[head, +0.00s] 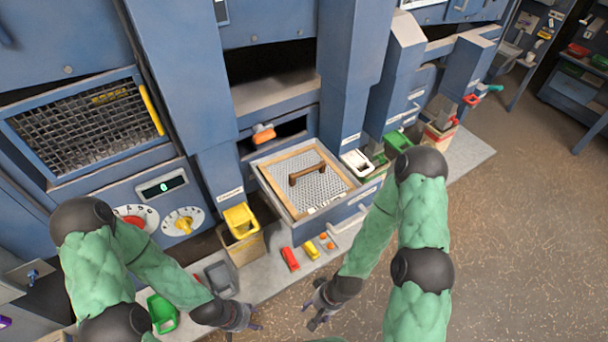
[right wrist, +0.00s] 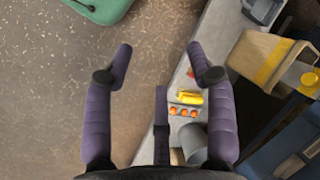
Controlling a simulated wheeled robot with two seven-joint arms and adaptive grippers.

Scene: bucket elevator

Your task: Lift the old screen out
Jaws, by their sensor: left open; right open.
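The screen (head: 329,187) is a perforated grey sheet in a light wooden frame with a brown handle (head: 307,173) across its middle. It lies in a pulled-out blue drawer (head: 341,209) at the front of the machine. My left gripper (head: 252,326) is low in the head view, left of the drawer and apart from it. My right gripper (head: 310,312) is below the drawer, near the ledge edge, and apart from the screen. In the right wrist view my right gripper (right wrist: 158,62) has its fingers spread with nothing between them. The screen does not show clearly there.
A grey ledge (head: 268,284) runs below the drawer with a red item (head: 290,259), a yellow item (head: 312,250) and small orange pieces (head: 326,240). A yellow-topped bin (head: 241,222) stands left of the drawer. A green scoop (head: 162,313) lies lower left. Open floor lies to the right.

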